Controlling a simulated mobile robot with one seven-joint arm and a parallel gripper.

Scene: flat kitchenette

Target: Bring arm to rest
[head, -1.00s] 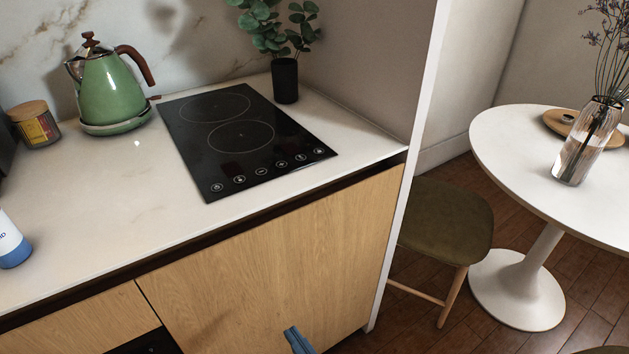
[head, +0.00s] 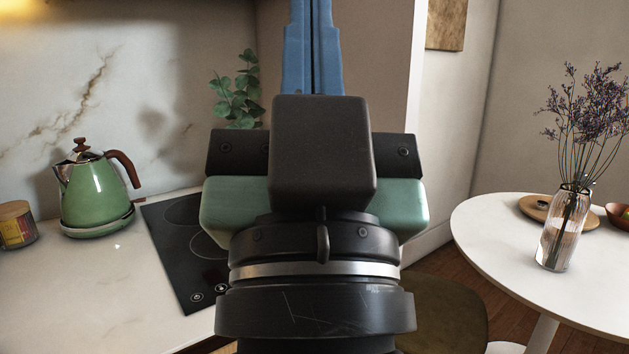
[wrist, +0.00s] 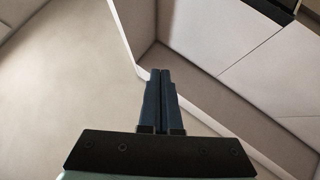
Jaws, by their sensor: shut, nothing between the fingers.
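My gripper (head: 314,50) rises upright in the middle of the head view, close to the camera. Its two blue fingers are pressed together with nothing between them, and their tips run to the top edge of the picture. The wrist view also shows the blue fingers (wrist: 160,75) together and empty, with pale walls and panels beyond them. My arm hides part of the cooktop, the plant and the end of the counter.
A green kettle (head: 94,190) and a jar (head: 16,224) stand on the counter (head: 90,290) left of the black cooktop (head: 180,255). A plant (head: 236,100) is behind. On the right, a white round table (head: 490,235) holds a glass vase (head: 560,235). A chair (head: 445,315) is below.

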